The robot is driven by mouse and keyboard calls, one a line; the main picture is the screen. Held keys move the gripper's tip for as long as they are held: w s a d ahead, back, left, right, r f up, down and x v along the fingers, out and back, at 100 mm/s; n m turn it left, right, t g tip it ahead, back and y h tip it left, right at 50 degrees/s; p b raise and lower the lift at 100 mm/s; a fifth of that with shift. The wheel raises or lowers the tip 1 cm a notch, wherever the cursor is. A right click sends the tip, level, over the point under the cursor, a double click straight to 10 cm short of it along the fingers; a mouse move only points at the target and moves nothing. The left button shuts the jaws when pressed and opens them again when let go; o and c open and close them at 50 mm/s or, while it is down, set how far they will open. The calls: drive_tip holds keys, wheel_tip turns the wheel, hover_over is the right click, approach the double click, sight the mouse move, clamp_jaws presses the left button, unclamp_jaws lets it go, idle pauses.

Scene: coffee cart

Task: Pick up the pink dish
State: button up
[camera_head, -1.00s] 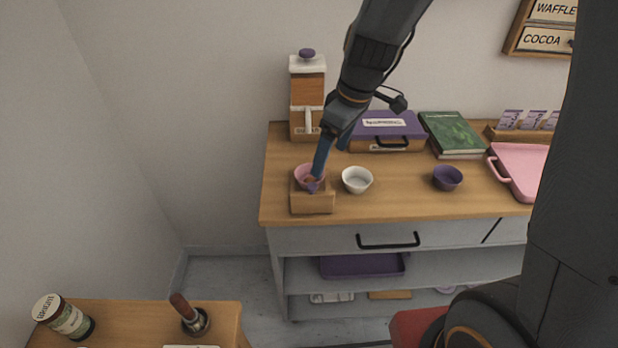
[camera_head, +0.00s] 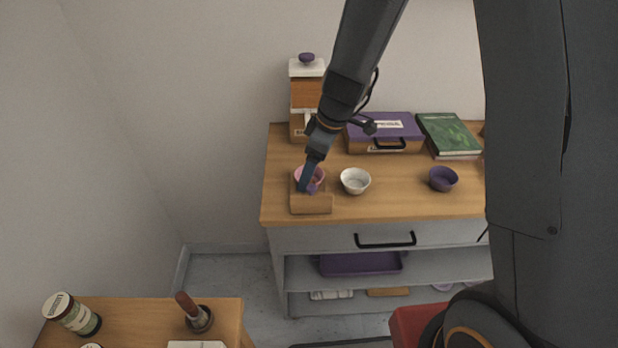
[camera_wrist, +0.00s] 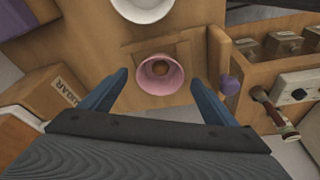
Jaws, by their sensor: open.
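The pink dish (camera_head: 318,172) sits on a small wooden block (camera_head: 312,205) at the left end of the wooden counter. My gripper (camera_head: 306,186) is above it and partly hides it in the head view. In the wrist view the pink dish (camera_wrist: 146,82) is round with a small brown patch at its centre. There my gripper (camera_wrist: 161,82) is open, with one blue finger on each side of the dish and a gap visible on both sides. Nothing is held. I cannot tell how high the fingertips are above the dish.
A white bowl (camera_head: 355,181) stands close to the right of the dish, and a purple bowl (camera_head: 443,179) farther right. A wooden dispenser with a white lid (camera_head: 307,68), a purple-lidded case (camera_head: 386,131) and a green book (camera_head: 448,135) stand behind. Bare counter lies between the bowls.

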drive_tip(key=shift+a+f, duration=0.1)
drive_tip(key=shift+f, duration=0.45)
drive_tip(key=shift+c, duration=0.5)
drive_tip(key=c, duration=1.1)
drive_tip(key=shift+c, duration=0.3)
